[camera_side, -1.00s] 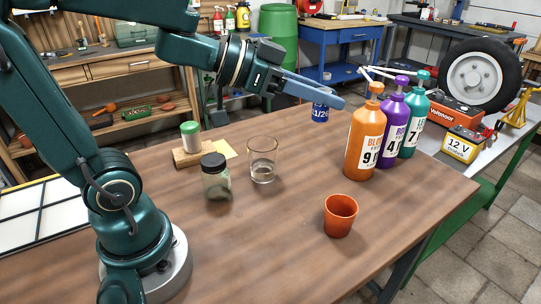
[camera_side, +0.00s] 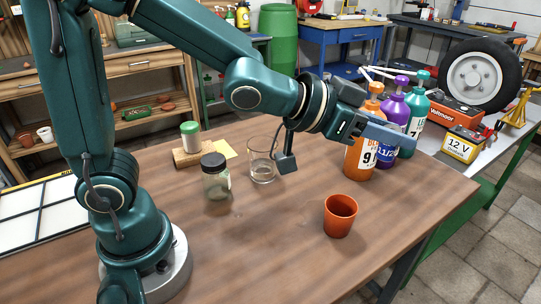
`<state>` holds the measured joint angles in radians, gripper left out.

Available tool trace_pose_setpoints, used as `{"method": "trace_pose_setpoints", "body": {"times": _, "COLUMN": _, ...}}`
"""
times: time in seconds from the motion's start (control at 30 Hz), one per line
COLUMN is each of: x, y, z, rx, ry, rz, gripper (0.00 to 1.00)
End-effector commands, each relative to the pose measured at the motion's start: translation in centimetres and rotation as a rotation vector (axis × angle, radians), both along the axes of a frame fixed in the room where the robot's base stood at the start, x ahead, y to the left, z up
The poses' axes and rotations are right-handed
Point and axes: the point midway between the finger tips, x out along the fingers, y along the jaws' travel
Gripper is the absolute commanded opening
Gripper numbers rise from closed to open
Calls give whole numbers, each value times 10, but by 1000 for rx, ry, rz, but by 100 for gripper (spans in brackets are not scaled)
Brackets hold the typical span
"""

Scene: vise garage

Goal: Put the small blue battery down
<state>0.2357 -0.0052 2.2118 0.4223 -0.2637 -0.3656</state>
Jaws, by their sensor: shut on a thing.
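The small blue battery (camera_side: 386,155), with white "1/2" lettering, hangs below the fingers of my gripper (camera_side: 388,134). My gripper is shut on its upper part, and the fingers hide its top. In this view the battery overlaps the purple bottle (camera_side: 393,107), beside the orange bottle (camera_side: 359,158). I cannot tell how far its lower end is from the table (camera_side: 270,240) or whether it touches a bottle.
A teal bottle (camera_side: 416,113) stands behind the purple one. An orange cup (camera_side: 340,216), a clear glass (camera_side: 258,172) and a lidded jar (camera_side: 216,180) stand on the table. The table is bare around the cup. A yellow 12 V battery (camera_side: 462,146) sits on the bench at right.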

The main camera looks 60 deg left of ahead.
Motion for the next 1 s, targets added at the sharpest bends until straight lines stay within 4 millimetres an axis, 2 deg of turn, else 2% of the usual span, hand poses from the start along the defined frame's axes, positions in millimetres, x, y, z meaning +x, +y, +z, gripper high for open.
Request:
{"method": "trace_pose_setpoints", "body": {"times": 0.27, "x": 14, "y": 2, "z": -16, "rx": 3, "ry": 6, "rz": 94, "gripper": 0}}
{"method": "trace_pose_setpoints", "body": {"times": 0.43, "x": 28, "y": 19, "z": -37, "rx": 10, "ry": 7, "rz": 226, "gripper": 0}}
{"method": "trace_pose_setpoints", "body": {"times": 0.53, "x": 37, "y": 48, "z": -59, "rx": 16, "ry": 12, "rz": 374, "gripper": 0}}
{"method": "trace_pose_setpoints", "body": {"times": 0.6, "x": 40, "y": 76, "z": -76, "rx": 18, "ry": 11, "rz": 497, "gripper": 0}}
{"method": "trace_pose_setpoints", "body": {"times": 0.7, "x": 37, "y": 112, "z": -92, "rx": 16, "ry": 7, "rz": 642, "gripper": 0}}
{"method": "trace_pose_setpoints", "body": {"times": 0.8, "x": 32, "y": 140, "z": -100, "rx": 12, "ry": 3, "rz": 747, "gripper": 0}}
{"method": "trace_pose_setpoints", "body": {"times": 0.9, "x": 28, "y": 158, "z": -104, "rx": 10, "ry": 0, "rz": 807, "gripper": 0}}
{"method": "trace_pose_setpoints", "body": {"times": 1.0, "x": 26, "y": 167, "z": -108, "rx": 9, "ry": 0, "rz": 826, "gripper": 0}}
